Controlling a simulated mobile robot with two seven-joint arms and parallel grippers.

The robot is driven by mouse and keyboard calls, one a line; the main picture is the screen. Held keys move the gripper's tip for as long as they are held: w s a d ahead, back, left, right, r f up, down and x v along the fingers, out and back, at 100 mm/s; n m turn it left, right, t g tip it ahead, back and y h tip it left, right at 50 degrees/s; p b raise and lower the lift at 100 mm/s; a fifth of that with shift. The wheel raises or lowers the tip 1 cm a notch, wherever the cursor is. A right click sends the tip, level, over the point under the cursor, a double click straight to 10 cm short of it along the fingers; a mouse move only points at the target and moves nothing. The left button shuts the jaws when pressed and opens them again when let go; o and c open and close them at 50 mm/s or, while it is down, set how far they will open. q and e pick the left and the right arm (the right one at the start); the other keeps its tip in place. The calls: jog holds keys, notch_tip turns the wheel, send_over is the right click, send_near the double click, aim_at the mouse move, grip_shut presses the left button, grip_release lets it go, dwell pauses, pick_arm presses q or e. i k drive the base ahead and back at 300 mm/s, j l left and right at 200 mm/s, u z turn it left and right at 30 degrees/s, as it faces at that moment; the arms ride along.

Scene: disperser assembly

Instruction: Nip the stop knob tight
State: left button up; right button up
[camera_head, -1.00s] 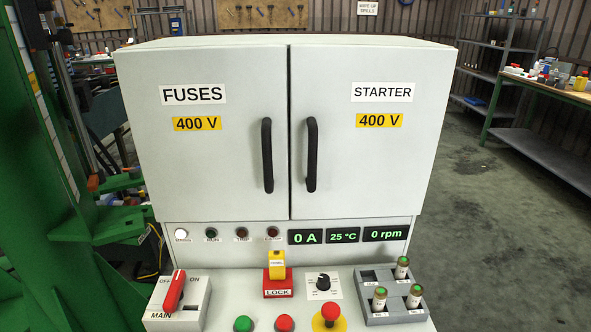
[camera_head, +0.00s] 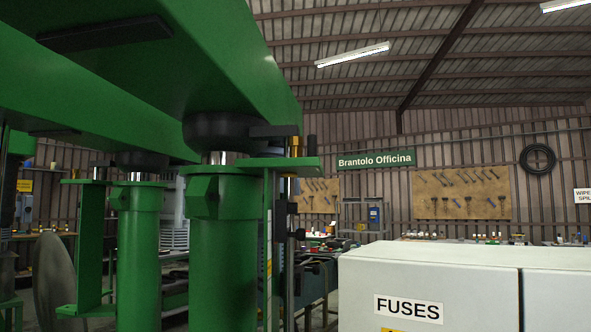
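A large green machine (camera_head: 225,255) with thick upright columns fills the left of the head view. A thin upright rod (camera_head: 289,268) stands at its right side. Dark fittings (camera_head: 281,215) sit on the rod, and a small dark knob-like part (camera_head: 299,234) sticks out to the right there. It may be the stop knob, but it is too small to tell, and its tightness cannot be seen. A brass-coloured piece (camera_head: 295,145) sits at the rod's top, beside a dark arm. Neither of my grippers is in view.
The pale cabinet labelled FUSES (camera_head: 420,262) stands at the lower right, close to the machine's right side. Behind are benches, a tool board (camera_head: 462,193) and a Brantolo Officina sign (camera_head: 377,160) on the wall.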

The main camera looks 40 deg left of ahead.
aim_at(293, 208)
jog(key=l, duration=0.65)
jog(key=i+l, duration=0.1)
jog(key=l, duration=0.55)
jog(key=l+u, duration=0.2)
jog(key=u, duration=0.2)
jog(key=l+u, duration=0.2)
jog(key=u, duration=0.2)
jog(key=i+j+u, duration=0.15)
jog(key=u, duration=0.3)
jog(key=i+u, duration=0.45)
jog(key=k+j, duration=0.05)
jog(key=k, duration=0.05)
